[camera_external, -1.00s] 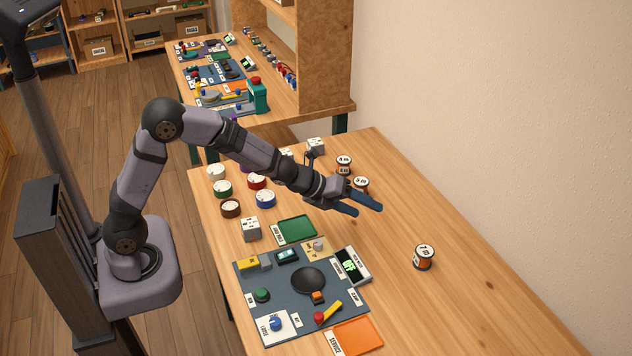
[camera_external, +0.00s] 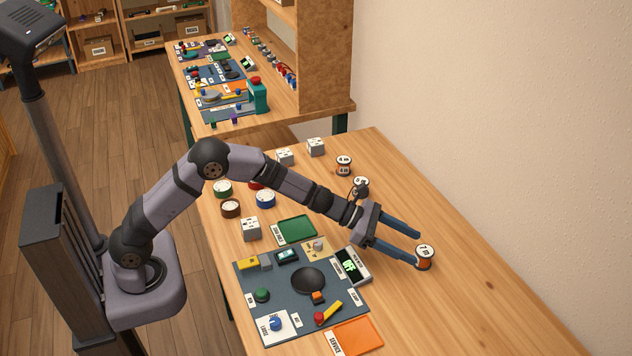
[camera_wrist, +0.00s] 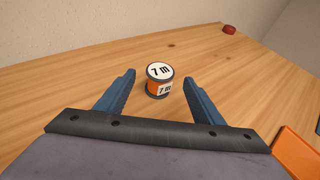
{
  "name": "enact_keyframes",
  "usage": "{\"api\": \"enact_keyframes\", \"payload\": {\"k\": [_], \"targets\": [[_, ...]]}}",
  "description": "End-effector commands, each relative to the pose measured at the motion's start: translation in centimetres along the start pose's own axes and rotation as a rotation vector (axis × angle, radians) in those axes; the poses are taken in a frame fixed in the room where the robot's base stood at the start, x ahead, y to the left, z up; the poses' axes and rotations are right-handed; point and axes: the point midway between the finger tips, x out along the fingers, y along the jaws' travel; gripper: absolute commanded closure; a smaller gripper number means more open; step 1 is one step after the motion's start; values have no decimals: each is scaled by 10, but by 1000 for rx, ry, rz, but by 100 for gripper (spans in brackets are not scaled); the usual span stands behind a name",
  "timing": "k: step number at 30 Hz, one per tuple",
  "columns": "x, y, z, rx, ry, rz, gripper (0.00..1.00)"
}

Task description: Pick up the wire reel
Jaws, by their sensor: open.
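A wire reel (camera_external: 424,257) stands upright on the wooden table, with orange wire, dark rims and a white top label. In the wrist view the reel (camera_wrist: 159,80) reads "7 m" on its top and side. My gripper (camera_external: 417,248) is open and empty, with its blue fingers pointing at this reel. In the wrist view the reel is just beyond the two fingertips and roughly centred between them. Two other reels stand farther back: one (camera_external: 344,165) near the wall side and one (camera_external: 361,186) partly hidden behind my wrist.
A blue-grey board (camera_external: 285,317) with a black dish, buttons and a display reading "OFF" lies left of the gripper. An orange tray (camera_external: 357,337) lies at its front right and a green tray (camera_external: 297,229) behind it.

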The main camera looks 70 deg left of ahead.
Motion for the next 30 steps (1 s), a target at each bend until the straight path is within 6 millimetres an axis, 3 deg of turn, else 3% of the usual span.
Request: {"api": "enact_keyframes", "payload": {"k": [8, 21, 30], "targets": [[7, 0, 0, -3, 0, 1, 38], [48, 0, 1, -3, 0, 1, 38], [55, 0, 0, -3, 0, 2, 38]]}}
